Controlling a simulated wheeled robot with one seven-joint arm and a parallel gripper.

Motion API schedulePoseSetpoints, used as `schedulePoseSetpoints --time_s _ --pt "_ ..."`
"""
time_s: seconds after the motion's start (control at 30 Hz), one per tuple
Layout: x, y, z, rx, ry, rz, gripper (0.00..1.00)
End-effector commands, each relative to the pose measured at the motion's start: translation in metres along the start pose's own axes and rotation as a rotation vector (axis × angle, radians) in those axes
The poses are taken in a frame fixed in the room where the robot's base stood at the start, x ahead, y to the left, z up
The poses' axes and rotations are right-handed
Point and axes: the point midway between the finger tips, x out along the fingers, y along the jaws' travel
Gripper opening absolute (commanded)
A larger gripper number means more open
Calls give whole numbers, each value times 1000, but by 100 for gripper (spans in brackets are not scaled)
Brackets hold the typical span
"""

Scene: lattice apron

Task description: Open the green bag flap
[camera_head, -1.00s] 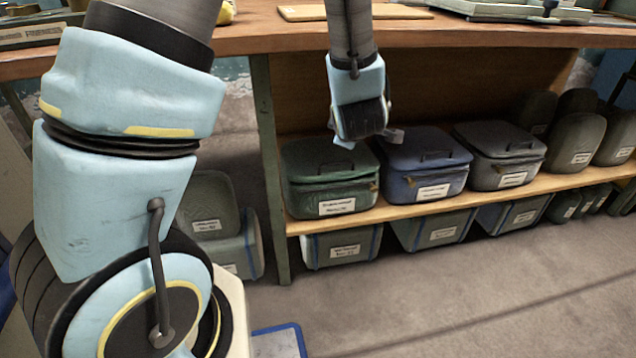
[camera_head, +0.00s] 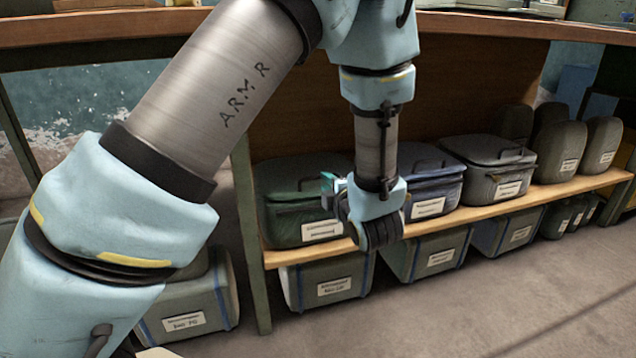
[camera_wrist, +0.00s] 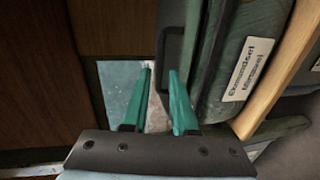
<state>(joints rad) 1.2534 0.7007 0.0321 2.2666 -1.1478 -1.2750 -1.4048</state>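The green bag (camera_head: 290,215) sits on the wooden shelf at the left end of a row of bags, with a white label on its front. Its flap looks shut, and my arm hides its right part. My gripper (camera_head: 332,190) is in front of the bag's right side in the head view. In the wrist view, my gripper (camera_wrist: 160,100) shows two teal fingers set apart with nothing between them. The green bag (camera_wrist: 240,75) lies just right of the fingers there, its label running up the picture. I cannot tell whether a finger touches it.
A blue bag (camera_head: 440,188) and a grey bag (camera_head: 490,165) stand to the right on the same shelf (camera_head: 520,203). Lidded bins (camera_head: 325,290) stand below. A green post (camera_head: 250,240) is close by on the left. The floor in front is clear.

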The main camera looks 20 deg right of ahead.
Motion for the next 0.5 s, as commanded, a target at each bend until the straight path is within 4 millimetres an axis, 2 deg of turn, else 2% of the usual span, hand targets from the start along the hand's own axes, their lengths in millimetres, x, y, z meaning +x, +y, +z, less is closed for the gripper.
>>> schedulePoseSetpoints --time_s 0.03,0.2,0.33,0.5 --pt "12 -2 -1 -2 3 2 27" --pt "40 -2 -1 -1 1 0 27" --pt "53 -2 0 1 1 0 27" --pt "60 -1 0 1 -1 -1 27"
